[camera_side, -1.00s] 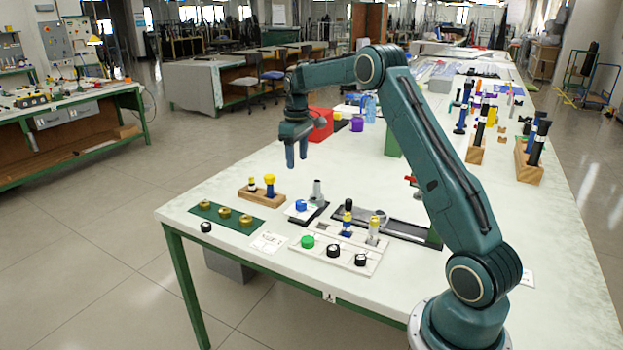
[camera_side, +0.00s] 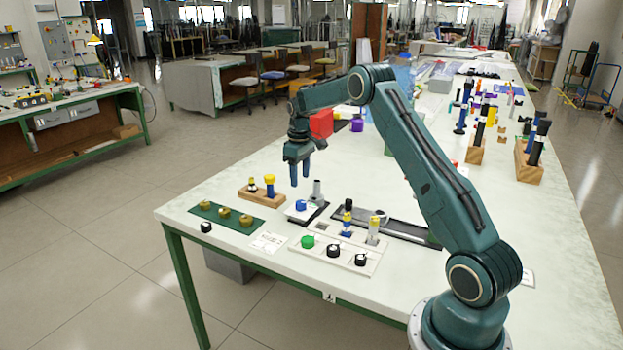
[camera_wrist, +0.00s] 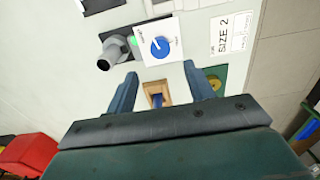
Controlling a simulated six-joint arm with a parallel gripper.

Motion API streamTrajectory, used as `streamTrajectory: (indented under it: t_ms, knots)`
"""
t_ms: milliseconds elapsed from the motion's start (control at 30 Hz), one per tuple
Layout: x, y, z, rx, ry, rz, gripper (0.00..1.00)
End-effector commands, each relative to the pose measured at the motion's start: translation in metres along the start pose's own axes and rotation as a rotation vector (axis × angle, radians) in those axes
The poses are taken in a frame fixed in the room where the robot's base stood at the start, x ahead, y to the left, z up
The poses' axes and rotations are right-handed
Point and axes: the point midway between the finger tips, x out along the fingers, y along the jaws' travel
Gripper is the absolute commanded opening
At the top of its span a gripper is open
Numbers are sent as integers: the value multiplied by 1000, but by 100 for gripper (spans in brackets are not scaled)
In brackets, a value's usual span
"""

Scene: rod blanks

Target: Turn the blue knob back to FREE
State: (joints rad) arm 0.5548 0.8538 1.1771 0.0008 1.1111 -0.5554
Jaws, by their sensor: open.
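The blue knob (camera_side: 300,205) sits on a small white panel (camera_side: 293,213) near the front of the table. In the wrist view the knob (camera_wrist: 160,46) is round with a white pointer line, on the white panel (camera_wrist: 141,57) with small dark lettering that I cannot read. A green spot (camera_wrist: 133,41) shows at the panel's edge beside a grey cylinder (camera_wrist: 113,50). My gripper (camera_side: 301,176) is open and empty, pointing down above the table just behind the knob. In the wrist view its fingers (camera_wrist: 158,82) are spread apart, with the knob beyond their tips.
A wooden block (camera_side: 259,197) with yellow-topped pegs stands left of the panel. A green plate with brass pieces (camera_side: 224,213) lies further left. A white board with green and black knobs (camera_side: 334,251) is in front. A red bin (camera_wrist: 30,154) is behind.

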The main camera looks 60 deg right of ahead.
Motion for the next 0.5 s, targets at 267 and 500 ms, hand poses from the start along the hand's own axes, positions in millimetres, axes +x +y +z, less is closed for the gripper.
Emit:
streamTrajectory:
  t_ms: [267,500]
  knots:
    - [44,0,1,0,-3,-1,53]
    - [76,0,0,0,-2,0,53]
